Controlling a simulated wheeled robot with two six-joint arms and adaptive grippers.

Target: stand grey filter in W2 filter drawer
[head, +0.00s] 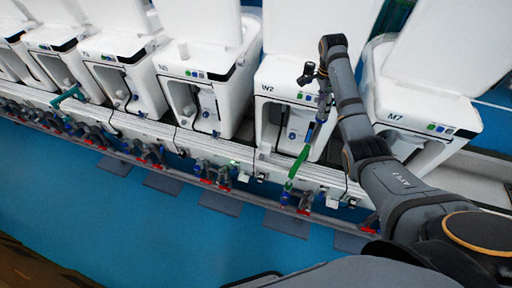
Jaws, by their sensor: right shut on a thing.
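The W2 unit (284,92) is a white toilet-like unit with a dark open bay in its front, right of the middle in the head view. My right arm reaches up over its right side and bends down. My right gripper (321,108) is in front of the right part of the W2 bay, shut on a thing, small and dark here. I cannot make out the grey filter's shape clearly; the gripper and wrist cover that spot. The W2 filter drawer cannot be told apart from the bay's parts. My left gripper is not in view.
The M7 unit (425,112) stands close to the right of W2, behind my arm. The N5 unit (205,75) stands to the left. A green part (298,165) slants below W2 towards the rail (240,158) with red-handled valves. The blue floor (140,225) in front is mostly clear.

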